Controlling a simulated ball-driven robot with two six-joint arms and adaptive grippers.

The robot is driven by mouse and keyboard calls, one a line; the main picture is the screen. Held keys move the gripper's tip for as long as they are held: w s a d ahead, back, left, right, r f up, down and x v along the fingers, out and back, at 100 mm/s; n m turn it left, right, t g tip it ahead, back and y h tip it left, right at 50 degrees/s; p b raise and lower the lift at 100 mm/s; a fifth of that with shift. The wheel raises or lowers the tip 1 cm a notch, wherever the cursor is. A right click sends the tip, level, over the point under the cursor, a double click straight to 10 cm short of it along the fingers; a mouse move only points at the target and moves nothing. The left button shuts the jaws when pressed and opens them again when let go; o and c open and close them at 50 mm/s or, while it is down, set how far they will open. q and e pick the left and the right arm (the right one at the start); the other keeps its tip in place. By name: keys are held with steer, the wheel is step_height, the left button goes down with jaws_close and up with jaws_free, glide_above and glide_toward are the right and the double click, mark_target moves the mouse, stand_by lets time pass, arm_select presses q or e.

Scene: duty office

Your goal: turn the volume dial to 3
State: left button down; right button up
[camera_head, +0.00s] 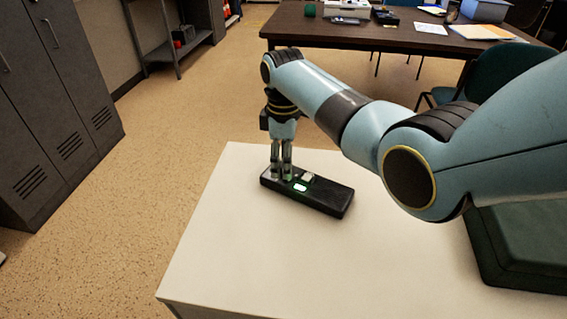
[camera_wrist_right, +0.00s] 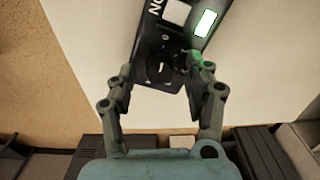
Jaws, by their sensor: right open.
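A black box-shaped device (camera_head: 327,197) lies on the white table. Its round black dial (camera_wrist_right: 161,68) with a short white mark shows in the right wrist view. In the head view the fingers hide the dial. My right gripper (camera_head: 281,175) points down at the left end of the device. In the wrist view its open fingers (camera_wrist_right: 160,70) stand on either side of the dial; whether they touch it I cannot tell. A lit white display (camera_wrist_right: 205,23) glows on the device, with a pale square (camera_wrist_right: 177,12) beside it. The display's reading is not legible. My left gripper is out of view.
The white table top (camera_head: 235,235) is clear around the device. A dark green object (camera_head: 520,245) sits at the table's right. Grey lockers (camera_head: 55,110) stand at left. A dark desk (camera_head: 400,40) with papers and a teal chair (camera_head: 490,75) are behind.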

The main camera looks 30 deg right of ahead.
steer(key=shift+f, duration=0.3)
steer(key=c, duration=0.4)
jaws_close()
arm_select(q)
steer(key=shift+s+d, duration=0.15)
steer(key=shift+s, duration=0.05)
